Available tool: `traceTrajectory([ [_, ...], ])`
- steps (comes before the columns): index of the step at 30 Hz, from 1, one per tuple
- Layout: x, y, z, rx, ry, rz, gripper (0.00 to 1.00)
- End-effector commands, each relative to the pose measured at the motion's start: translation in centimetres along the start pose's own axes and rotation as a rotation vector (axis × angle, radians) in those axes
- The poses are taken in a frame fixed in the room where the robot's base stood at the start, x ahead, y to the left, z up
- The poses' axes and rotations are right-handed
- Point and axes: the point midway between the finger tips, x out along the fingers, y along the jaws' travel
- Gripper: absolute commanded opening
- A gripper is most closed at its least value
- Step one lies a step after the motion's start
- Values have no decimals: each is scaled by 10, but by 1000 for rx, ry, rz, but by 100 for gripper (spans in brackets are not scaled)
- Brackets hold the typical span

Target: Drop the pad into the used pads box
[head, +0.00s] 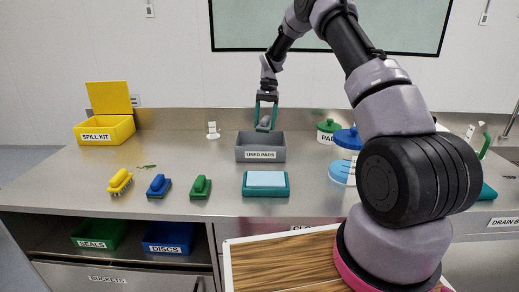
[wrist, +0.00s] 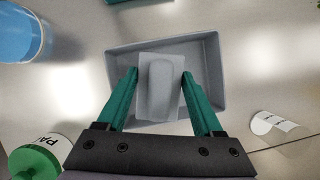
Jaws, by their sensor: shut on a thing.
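My gripper (head: 266,112) is shut on a grey pad (head: 264,123), seen small in the head view. In the wrist view the pad (wrist: 160,85) sits between the teal fingers of my gripper (wrist: 160,80). The grey used pads box (head: 261,154) stands on the steel counter with its label facing front. The gripper and pad are above this open box. In the wrist view the box (wrist: 215,75) lies behind and around the pad, and its visible floor looks empty. The pad hides part of the floor.
A yellow spill kit (head: 105,130) stands at the left. Yellow, blue and green brushes (head: 200,187) lie in front, beside a teal tray (head: 266,191). A green-lidded pads jar (head: 328,130) and blue-lidded containers (head: 347,138) stand right of the box.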

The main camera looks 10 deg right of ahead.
Motion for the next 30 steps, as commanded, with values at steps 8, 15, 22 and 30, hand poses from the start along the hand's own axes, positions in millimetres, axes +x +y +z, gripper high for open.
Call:
traceTrajectory([
  [8, 1, 0, 0, 0, 0, 0, 8],
  [15, 1, 0, 0, 0, 0, 0, 100],
  [22, -10, 0, -1, 0, 2, 0, 100],
  [30, -62, 0, -2, 0, 4, -1, 100],
])
